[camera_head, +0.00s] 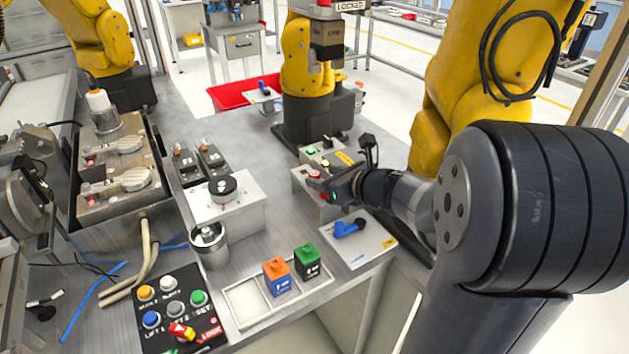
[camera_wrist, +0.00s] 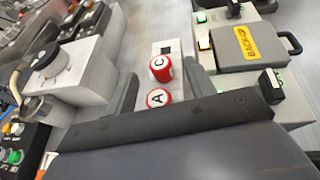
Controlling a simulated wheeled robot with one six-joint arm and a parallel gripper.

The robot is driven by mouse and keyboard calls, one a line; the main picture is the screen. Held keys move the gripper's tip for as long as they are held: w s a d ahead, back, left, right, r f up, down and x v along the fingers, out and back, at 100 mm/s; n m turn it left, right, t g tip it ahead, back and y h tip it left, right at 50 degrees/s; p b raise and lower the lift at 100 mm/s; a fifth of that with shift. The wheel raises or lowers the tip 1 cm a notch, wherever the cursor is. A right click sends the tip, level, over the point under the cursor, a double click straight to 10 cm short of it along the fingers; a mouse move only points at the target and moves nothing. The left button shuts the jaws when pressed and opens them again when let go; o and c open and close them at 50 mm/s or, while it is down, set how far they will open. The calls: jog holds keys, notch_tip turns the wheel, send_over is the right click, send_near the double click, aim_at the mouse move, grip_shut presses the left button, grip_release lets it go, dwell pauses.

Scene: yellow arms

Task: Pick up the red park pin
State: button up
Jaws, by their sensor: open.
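Two red pieces with white lettered faces show in the wrist view, one marked C (camera_wrist: 162,68) and one marked A (camera_wrist: 158,98). I cannot tell which of them is the red park pin. They stand on a pale grey box (camera_wrist: 172,47), between the two dark fingers of my gripper (camera_wrist: 164,76). The fingers are apart and neither visibly grips a red piece. In the head view my gripper (camera_head: 335,184) is low over the same box, with a red piece (camera_head: 314,174) just left of its tips. The gripper partly hides the box there.
A panel with a blue handle (camera_head: 350,229) lies in front of my gripper. A grey box with a round knob (camera_head: 223,187) stands to the left. A button panel (camera_head: 175,306) is nearer.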

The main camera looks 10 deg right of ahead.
jog(key=shift+x, duration=1.1)
jog(key=c, duration=1.1)
